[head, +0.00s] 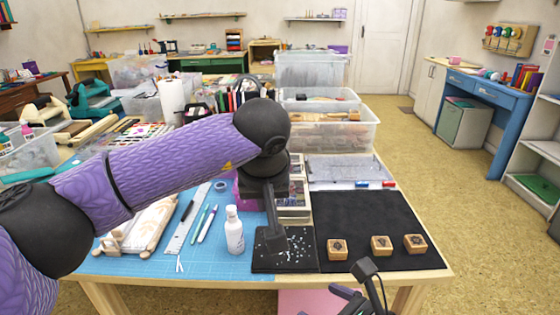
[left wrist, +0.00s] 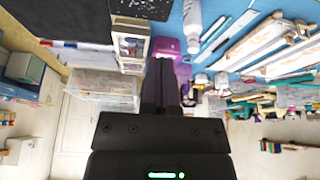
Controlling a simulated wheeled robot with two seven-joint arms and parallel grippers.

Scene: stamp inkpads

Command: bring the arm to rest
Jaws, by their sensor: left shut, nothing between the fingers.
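My left arm, in a purple sleeve, reaches across the table in the head view. My left gripper (head: 272,240) points down over a black speckled tile, shut and empty. The left wrist view shows its dark fingers (left wrist: 160,76) together with nothing between them. Three wooden stamp blocks stand on a black mat (head: 365,220): a left one (head: 337,249), a middle one (head: 381,245) and a right one (head: 415,244). Dark parts at the bottom edge (head: 365,268) look like my right gripper; its state is unclear.
A white bottle (head: 234,232) stands close beside the left gripper, on the blue cutting mat (head: 165,262). The speckled tile (head: 300,252) lies between bottle and black mat. Pens and a wooden frame lie left. Clear bins (head: 330,135) stand behind. The black mat's middle is bare.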

